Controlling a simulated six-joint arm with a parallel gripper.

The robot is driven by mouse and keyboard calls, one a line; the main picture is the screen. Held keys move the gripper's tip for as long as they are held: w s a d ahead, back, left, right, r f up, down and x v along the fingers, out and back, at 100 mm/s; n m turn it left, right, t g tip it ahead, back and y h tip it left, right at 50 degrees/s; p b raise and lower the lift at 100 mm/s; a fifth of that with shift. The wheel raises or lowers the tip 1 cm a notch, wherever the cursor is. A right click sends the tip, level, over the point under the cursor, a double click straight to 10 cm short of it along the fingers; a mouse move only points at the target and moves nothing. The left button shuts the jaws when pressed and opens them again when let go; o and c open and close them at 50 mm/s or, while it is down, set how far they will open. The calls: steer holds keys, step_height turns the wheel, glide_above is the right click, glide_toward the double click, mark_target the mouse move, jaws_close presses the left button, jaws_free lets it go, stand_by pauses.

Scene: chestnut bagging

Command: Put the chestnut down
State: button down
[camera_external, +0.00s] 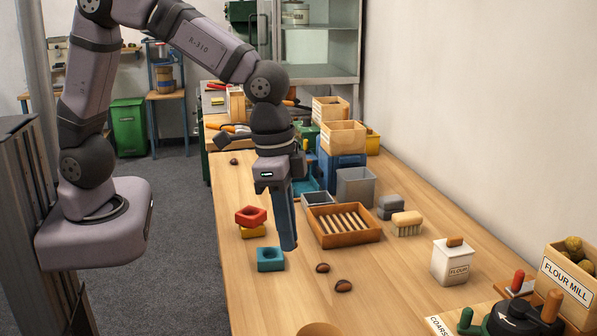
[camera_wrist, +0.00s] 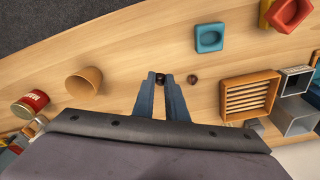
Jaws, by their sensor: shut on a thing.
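My gripper (camera_external: 289,245) points down over the table, left of the slatted wooden tray and just right of the teal block. In the wrist view its two fingers (camera_wrist: 160,77) are close together, with a dark brown chestnut (camera_wrist: 160,79) between the tips. The external view does not show the held chestnut clearly; the fingers hide it. Two chestnuts lie on the table to the right of and nearer than the gripper, one (camera_external: 322,268) close and another (camera_external: 343,286) further on. One loose chestnut (camera_wrist: 193,80) shows right of the fingers in the wrist view.
The slatted wooden tray (camera_external: 372,236) stands right of the gripper. A teal block (camera_external: 270,267) and a red block (camera_external: 251,215) stand to its left. A brush (camera_external: 406,219), flour box (camera_external: 469,262) and round wooden cup (camera_wrist: 72,89) stand around. Bare tabletop lies between them.

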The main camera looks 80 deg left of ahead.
steer(key=w+a+f+n, duration=0.1)
steer(key=a+f, duration=0.1)
steer(key=a, duration=0.3)
steer(key=w+a+f+n, duration=0.2)
steer(key=a, duration=0.3)
steer(key=w+a+f+n, duration=0.1)
steer(key=w+a+f, duration=0.1)
steer(key=a, duration=0.3)
steer(key=shift+n+y, duration=0.3)
steer(key=shift+a, duration=0.5)
steer(key=shift+r, duration=0.1)
steer(key=w+d+r+n+p, duration=0.2)
steer(key=w+d, duration=0.4)
steer(key=w, duration=0.4)
steer(key=w+d+r+n+p, duration=0.2)
steer(key=w+d, duration=0.3)
steer(key=w, duration=0.6)
steer(key=shift+d+r+n, duration=0.4)
steer(key=shift+r+n, duration=0.2)
steer(key=shift+r, duration=0.15)
steer(key=shift+w, duration=0.1)
